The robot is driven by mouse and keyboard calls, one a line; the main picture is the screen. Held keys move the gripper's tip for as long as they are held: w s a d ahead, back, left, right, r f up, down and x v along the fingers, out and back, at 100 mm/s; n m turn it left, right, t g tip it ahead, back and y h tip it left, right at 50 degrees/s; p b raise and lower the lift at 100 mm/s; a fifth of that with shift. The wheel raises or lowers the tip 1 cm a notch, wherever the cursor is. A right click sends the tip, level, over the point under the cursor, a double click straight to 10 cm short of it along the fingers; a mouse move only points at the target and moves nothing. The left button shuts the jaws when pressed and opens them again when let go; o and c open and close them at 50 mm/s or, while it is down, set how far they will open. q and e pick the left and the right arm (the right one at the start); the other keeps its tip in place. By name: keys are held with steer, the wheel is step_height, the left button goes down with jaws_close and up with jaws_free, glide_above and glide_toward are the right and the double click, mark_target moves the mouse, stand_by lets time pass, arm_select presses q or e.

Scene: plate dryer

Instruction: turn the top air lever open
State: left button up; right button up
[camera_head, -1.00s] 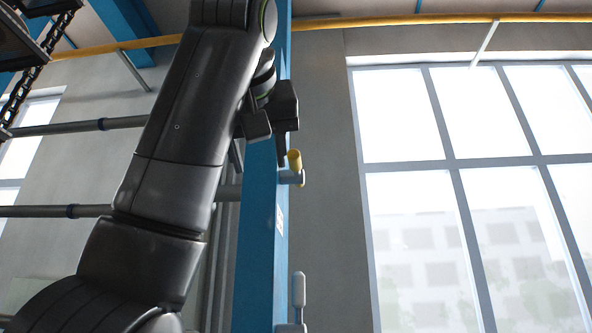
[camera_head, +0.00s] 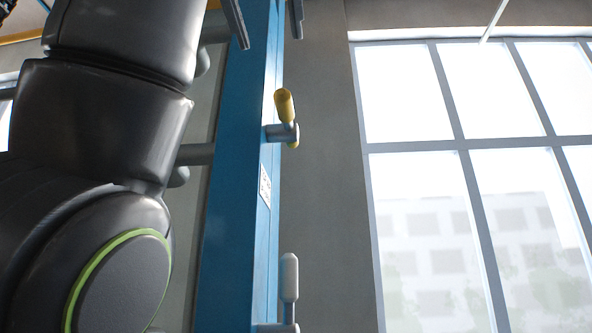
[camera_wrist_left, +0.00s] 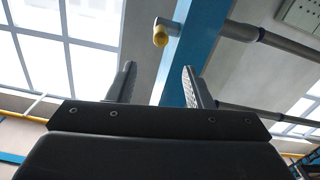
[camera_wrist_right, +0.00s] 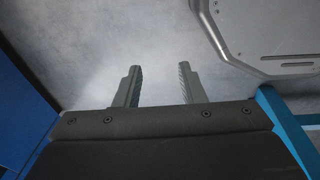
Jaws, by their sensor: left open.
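An upper lever with a yellow handle (camera_head: 285,105) sticks out from the right side of a blue post (camera_head: 238,180). A lower lever with a pale grey handle (camera_head: 289,277) stands upright further down the same post. My left gripper (camera_head: 270,42) is above the yellow lever at the top edge of the head view, its fingers apart and pointing down. In the left wrist view the open left gripper (camera_wrist_left: 158,68) has the yellow lever (camera_wrist_left: 161,35) beyond its fingertips, not between them. My right gripper (camera_wrist_right: 160,67) is open and empty, seen only in its wrist view.
Grey pipes (camera_head: 195,154) join the post on its left. A small white label (camera_head: 265,186) is on the post. Windows (camera_head: 450,170) fill the right side. In the right wrist view a grey metal plate (camera_wrist_right: 275,35) lies on the pale floor.

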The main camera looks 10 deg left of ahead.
mark_target(284, 113)
arm_select(q)
steer(key=w+p, duration=1)
steer(key=w, duration=0.4)
steer(key=shift+r+p, duration=0.15)
steer(key=shift+p, duration=0.25)
steer(key=shift+w+p, duration=0.45)
steer(key=shift+p, duration=0.45)
steer(key=shift+w+f, duration=0.25)
arm_select(e)
step_height(284, 113, up, 14)
steer(key=w, duration=0.1)
arm_select(q)
steer(key=shift+c, duration=0.4)
arm_select(e)
steer(key=shift+w+f, duration=0.15)
arm_select(q)
steer(key=shift+s+a, duration=0.1)
jaws_close()
